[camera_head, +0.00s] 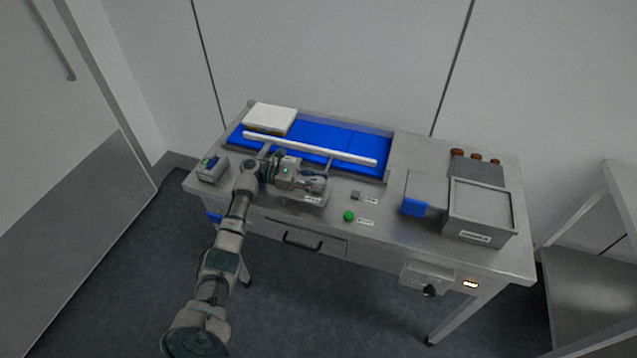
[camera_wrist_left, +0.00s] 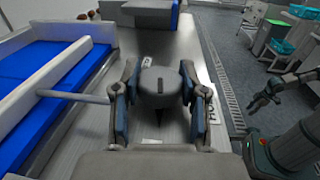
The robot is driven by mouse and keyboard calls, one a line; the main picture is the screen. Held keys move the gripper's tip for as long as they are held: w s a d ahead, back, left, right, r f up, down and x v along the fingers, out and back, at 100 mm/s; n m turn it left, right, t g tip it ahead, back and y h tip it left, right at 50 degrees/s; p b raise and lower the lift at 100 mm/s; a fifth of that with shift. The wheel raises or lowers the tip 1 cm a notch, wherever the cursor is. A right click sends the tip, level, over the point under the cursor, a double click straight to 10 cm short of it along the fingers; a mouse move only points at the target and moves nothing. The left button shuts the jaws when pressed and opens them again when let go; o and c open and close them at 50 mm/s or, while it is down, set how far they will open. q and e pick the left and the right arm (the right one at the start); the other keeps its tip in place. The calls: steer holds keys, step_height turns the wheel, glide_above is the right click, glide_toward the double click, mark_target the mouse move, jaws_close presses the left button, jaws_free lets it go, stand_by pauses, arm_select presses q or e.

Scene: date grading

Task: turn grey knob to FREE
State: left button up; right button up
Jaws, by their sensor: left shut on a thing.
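The grey knob (camera_wrist_left: 160,87) is a rounded block standing between the two fingers of my left gripper (camera_wrist_left: 158,92) in the left wrist view. My left gripper is shut on it, with a finger against each side. In the head view my left gripper (camera_head: 314,183) is low over the front part of the steel table, and its fingers mostly hide the knob. A label with dark letters (camera_wrist_left: 212,106) lies right of the knob in the wrist view, partly covered by a finger. I cannot read the knob's setting. My right gripper (camera_wrist_left: 265,97) is small at the right of the wrist view.
A blue conveyor (camera_head: 345,142) with a white rail (camera_head: 310,148) runs behind my left gripper. A grey bin (camera_head: 480,208) stands further right. The table's front edge is close.

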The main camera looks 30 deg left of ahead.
arm_select(q)
steer(key=o, duration=1.2)
steer(key=shift+w, duration=0.1)
steer(key=shift+c, duration=0.2)
steer(key=shift+a, duration=0.1)
